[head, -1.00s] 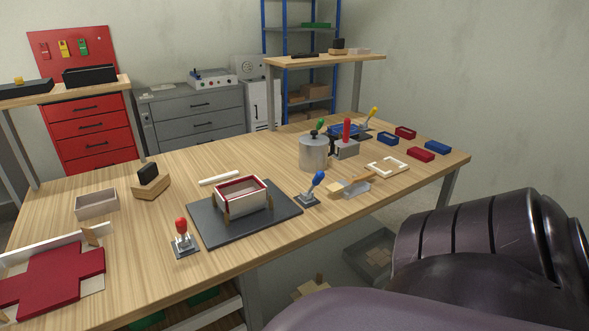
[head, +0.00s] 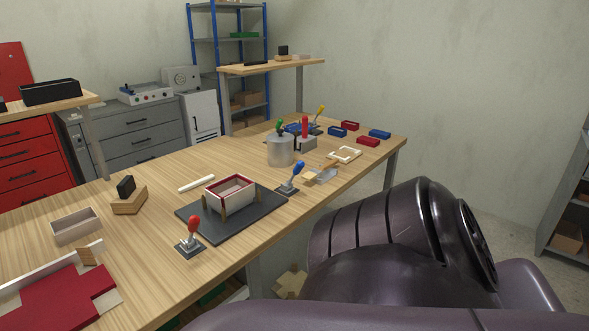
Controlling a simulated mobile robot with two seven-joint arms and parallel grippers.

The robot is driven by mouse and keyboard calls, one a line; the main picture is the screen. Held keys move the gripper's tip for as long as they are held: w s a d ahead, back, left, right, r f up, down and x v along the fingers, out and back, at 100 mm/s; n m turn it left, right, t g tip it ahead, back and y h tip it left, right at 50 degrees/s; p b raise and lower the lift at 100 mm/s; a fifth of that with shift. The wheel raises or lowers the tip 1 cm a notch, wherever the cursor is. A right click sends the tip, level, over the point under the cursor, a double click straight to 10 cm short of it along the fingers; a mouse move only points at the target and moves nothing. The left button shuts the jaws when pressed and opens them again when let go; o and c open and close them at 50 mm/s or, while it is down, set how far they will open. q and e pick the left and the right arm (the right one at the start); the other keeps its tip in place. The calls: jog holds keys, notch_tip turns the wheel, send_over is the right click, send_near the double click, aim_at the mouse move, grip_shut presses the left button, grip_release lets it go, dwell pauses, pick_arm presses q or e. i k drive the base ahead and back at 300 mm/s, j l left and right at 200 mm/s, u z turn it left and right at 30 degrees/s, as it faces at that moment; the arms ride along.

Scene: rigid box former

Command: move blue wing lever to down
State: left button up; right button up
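The blue wing lever (head: 297,171) stands on a small dark base at the right end of the dark forming plate (head: 217,226). Its blue knob is up and leans to the right. A red-knobbed lever (head: 193,226) stands at the plate's near left, close to the table's front edge. A box with a white inside and red rim (head: 231,192) sits between wooden posts on the plate. My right arm fills the lower right, and its gripper is out of view. My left gripper is not in view.
A metal cylinder (head: 280,151) and a red-handled block (head: 305,128) stand behind the blue lever. Small red and blue trays (head: 368,141) lie at the far right. A red cardboard blank (head: 58,300) lies at the near left. The table's front edge (head: 264,253) runs near my arm.

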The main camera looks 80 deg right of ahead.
aim_at(298, 167)
jog(key=i+j+z, duration=0.1)
jog(key=z, duration=1.1)
